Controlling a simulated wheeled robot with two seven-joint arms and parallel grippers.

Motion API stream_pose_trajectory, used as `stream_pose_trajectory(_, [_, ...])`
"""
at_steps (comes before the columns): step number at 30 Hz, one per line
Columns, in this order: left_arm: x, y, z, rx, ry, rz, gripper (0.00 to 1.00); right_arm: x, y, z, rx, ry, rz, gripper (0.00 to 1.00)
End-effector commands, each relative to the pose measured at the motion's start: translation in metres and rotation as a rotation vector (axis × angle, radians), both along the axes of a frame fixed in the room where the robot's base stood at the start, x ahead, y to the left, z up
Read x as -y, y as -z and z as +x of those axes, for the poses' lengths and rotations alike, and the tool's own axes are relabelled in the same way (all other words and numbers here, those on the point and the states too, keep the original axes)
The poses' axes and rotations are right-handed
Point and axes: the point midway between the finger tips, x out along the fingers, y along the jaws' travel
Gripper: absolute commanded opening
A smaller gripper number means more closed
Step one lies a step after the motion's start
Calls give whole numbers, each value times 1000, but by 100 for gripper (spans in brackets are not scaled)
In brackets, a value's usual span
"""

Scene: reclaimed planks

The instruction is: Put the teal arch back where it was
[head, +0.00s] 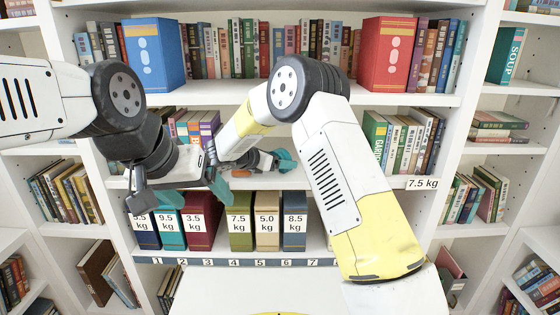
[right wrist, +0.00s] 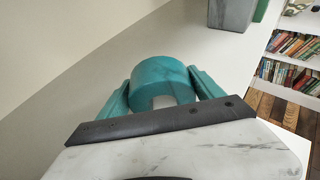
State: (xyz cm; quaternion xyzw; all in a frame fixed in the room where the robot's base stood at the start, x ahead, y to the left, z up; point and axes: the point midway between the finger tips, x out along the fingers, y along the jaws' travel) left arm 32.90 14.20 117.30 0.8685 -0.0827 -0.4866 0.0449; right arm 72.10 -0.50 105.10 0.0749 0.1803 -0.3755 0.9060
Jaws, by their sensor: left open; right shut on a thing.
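The teal arch (right wrist: 163,72) sits between the teal fingers of my right gripper (right wrist: 163,88) in the right wrist view, and the gripper is shut on it. In the head view, my right gripper (head: 268,161) is at the middle shelf (head: 330,180), left of the green and white books; teal shows at its tip, and I cannot tell arch from finger there. I cannot tell whether the arch touches the shelf. My left gripper (head: 194,193) is open and empty, with teal fingers, in front of the weight-labelled boxes.
Several boxes with kg labels (head: 240,226) stand on the lower shelf above a numbered strip (head: 235,262). A blue binder (head: 154,55) and a red binder (head: 385,55) stand on the upper shelf. Books (head: 405,140) flank the middle shelf. A "7.5 kg" tag (head: 422,183) is at its right.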

Motion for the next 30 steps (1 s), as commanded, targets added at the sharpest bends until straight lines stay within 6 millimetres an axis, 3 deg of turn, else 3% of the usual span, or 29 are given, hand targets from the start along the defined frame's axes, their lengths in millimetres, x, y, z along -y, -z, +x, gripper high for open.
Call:
stream_pose_trajectory(3, [0, 0, 0, 0, 0, 0, 80, 0, 3, 0, 0, 0, -1, 8])
stream_pose_trajectory(4, [0, 0, 0, 0, 0, 0, 80, 0, 3, 0, -1, 0, -1, 82])
stream_pose_trajectory(6, [0, 0, 0, 0, 0, 0, 80, 0, 3, 0, -1, 0, -1, 96])
stream_pose_trajectory(18, [0, 0, 0, 0, 0, 0, 80, -1, -1, 0, 1, -1, 1, 98])
stream_pose_trajectory(30, [0, 0, 0, 0, 0, 0, 80, -52, -30, -50, 2, -4, 0, 98])
